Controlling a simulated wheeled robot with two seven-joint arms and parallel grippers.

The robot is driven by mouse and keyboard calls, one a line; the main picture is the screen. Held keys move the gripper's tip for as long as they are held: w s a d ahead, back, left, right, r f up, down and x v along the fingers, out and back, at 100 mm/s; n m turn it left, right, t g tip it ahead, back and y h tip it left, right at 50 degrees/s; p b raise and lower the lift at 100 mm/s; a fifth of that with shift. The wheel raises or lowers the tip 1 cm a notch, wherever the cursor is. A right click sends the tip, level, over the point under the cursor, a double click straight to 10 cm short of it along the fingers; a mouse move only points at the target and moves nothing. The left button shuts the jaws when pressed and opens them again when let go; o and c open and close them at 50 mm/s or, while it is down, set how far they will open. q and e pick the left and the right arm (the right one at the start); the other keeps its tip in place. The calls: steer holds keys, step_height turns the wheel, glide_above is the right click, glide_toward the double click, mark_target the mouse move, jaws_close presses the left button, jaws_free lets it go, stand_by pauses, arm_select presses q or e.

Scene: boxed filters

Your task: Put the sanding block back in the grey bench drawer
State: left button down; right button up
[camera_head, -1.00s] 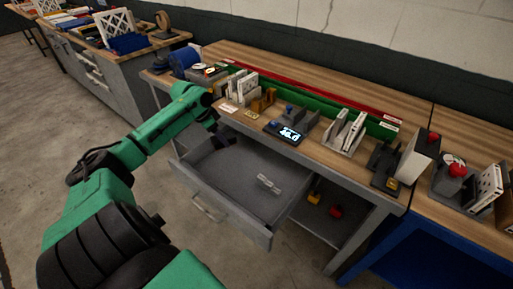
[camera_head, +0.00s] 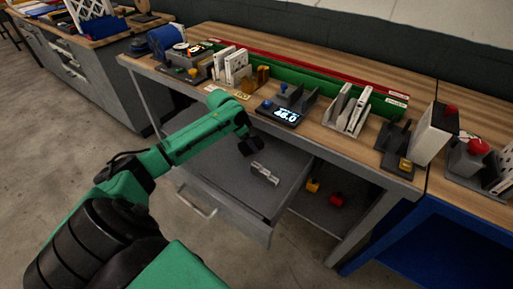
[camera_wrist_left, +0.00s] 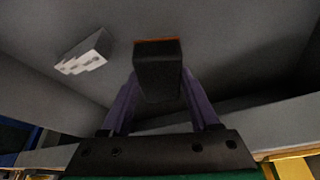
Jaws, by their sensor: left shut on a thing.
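The grey bench drawer (camera_head: 215,165) is pulled open under the bench top, with its handle at the front. My left gripper (camera_head: 249,146) is over the drawer, towards its back right. In the left wrist view my left gripper (camera_wrist_left: 160,105) is shut on a dark block with an orange-brown edge, the sanding block (camera_wrist_left: 158,72). The grey drawer floor is beyond it. In the head view the block is small and dark against the gripper, and its height above the floor is hard to tell. My right gripper is not in view.
A white-and-grey object (camera_head: 264,173) lies in the drawer, right of my gripper; it also shows in the left wrist view (camera_wrist_left: 83,55). The drawer's front left is clear. The bench top (camera_head: 330,155) above carries racks and a lit display (camera_head: 284,114).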

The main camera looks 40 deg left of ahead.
arm_select(q)
steer(key=shift+w+d+r, duration=0.1)
steer(key=shift+w+d, duration=0.15)
steer(key=shift+d, duration=0.35)
steer(key=shift+w+d, duration=0.25)
steer(key=shift+d, duration=0.35)
step_height(320, 180, down, 3)
steer(key=shift+d+f+p, duration=0.1)
steer(key=shift+d+p, duration=0.05)
steer(key=shift+p, duration=0.2)
steer(key=shift+f, duration=0.3)
steer(key=shift+c, duration=0.6)
jaws_free()
steer(key=shift+s+r, duration=0.1)
steer(key=shift+r, duration=0.1)
steer(key=v, duration=1.1)
steer(key=shift+s+r, duration=0.15)
steer(key=shift+r, duration=0.15)
